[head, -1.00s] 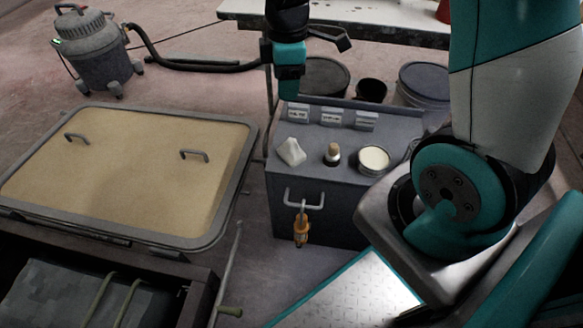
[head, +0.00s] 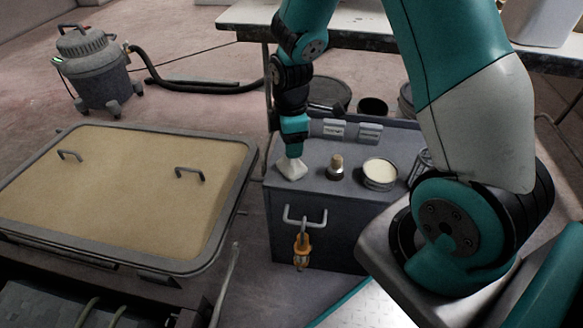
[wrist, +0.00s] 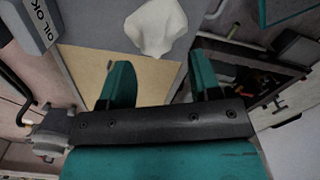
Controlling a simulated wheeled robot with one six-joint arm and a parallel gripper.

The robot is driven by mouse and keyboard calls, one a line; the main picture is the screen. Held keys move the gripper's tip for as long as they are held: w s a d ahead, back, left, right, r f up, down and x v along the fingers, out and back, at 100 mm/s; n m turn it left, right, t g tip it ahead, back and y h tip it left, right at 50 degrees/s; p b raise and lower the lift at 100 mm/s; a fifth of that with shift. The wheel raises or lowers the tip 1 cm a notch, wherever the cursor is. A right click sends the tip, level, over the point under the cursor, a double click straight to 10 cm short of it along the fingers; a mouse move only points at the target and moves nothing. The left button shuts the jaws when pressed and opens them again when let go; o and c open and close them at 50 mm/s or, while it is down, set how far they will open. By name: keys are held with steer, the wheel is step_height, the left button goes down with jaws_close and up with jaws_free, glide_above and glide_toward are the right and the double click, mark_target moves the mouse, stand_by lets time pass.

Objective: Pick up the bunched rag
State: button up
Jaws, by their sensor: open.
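The bunched rag (head: 291,170) is a small white crumpled lump. It sits on the left part of the grey box top (head: 318,164). My gripper (head: 294,151) is right above it in the head view, pointing down, and hides part of its top. In the wrist view the rag (wrist: 155,27) shows at the top, beyond the two teal fingertips of my gripper (wrist: 160,72). The fingers are apart with nothing between them. I cannot tell whether they touch the rag.
A cork-topped jar (head: 336,168) and an open tin (head: 381,173) stand to the right of the rag. Small labelled blocks (head: 369,133) stand behind them. A framed hatch panel (head: 125,195) lies to the left.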

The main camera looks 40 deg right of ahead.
steer(key=f+b, duration=0.1)
steer(key=f, duration=0.1)
steer(key=f+b, duration=0.1)
steer(key=f, duration=0.2)
steer(key=shift+w+d, duration=0.2)
jaws_close()
steer(key=shift+r, duration=0.1)
step_height(320, 180, up, 20)
steer(key=p, duration=0.7)
